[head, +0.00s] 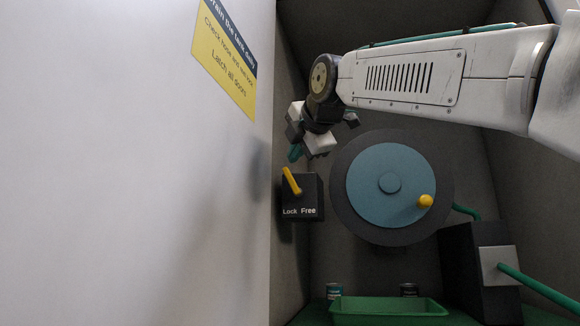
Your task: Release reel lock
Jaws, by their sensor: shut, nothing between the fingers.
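The reel (365,187) is a dark round disc with a blue face and hub, mounted at the back of the recess. A yellow crank knob (425,201) sits at its lower right. Left of the reel is a dark lock box (308,190) marked "Lock" on the left and "Free" on the right. Its yellow lever (291,181) leans up and to the left, toward the "Lock" side. My gripper (295,152) is shut and empty, above the lock box. It appears apart from the lever. My wrist hides part of the wall behind.
A white panel (130,200) with a yellow sign (225,55) fills the left side. A green tray (388,309) and two small cans (334,291) are below the reel. A dark box (480,265) with a green hose (540,288) stands lower right.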

